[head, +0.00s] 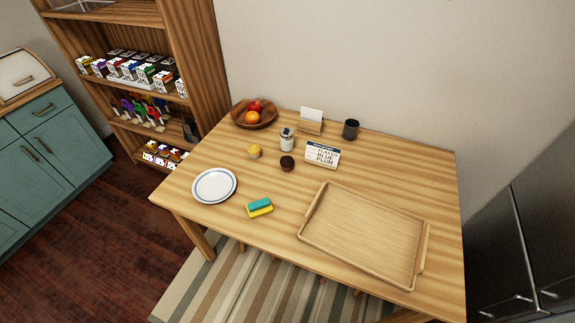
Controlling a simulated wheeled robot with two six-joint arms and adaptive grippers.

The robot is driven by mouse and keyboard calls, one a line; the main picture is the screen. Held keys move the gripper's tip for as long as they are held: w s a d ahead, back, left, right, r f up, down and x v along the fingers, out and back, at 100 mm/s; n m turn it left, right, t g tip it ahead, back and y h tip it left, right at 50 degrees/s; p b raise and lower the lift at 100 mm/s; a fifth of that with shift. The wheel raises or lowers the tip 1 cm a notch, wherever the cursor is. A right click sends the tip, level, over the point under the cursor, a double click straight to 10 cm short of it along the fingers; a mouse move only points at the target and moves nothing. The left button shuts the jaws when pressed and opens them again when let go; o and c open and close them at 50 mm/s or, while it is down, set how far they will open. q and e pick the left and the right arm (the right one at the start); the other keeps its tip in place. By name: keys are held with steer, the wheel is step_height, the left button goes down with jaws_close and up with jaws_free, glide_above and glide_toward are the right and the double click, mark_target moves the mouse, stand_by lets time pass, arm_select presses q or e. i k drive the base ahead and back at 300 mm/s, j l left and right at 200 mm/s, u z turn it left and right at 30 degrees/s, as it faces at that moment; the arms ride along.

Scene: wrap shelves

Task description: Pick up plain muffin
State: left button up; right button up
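A plain muffin (254,151), yellow and small, sits on the wooden table (265,226) between the fruit bowl and the white plate. A dark brown muffin (287,163) sits to its right and a little nearer. Neither of my grippers shows in the head view, so I cannot see their state. Nothing touches the plain muffin.
Around the muffins are a plate (214,186), a sponge (259,208), a jar (287,139), a fruit bowl (254,114), a sign (322,154), a card holder (311,121) and a dark cup (351,129). A tray (364,237) fills the right front. A shelf (203,62) stands behind left.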

mark_target(254, 150)
steer(key=j+z, duration=0.15)
steer(key=z, duration=0.15)
steer(key=j+z, duration=0.45)
steer(key=j, duration=0.95)
steer(key=j+z, duration=0.25)
steer(key=j, duration=0.95)
steer(key=j+z, duration=0.2)
steer(key=j, duration=0.95)
steer(key=k, duration=0.05)
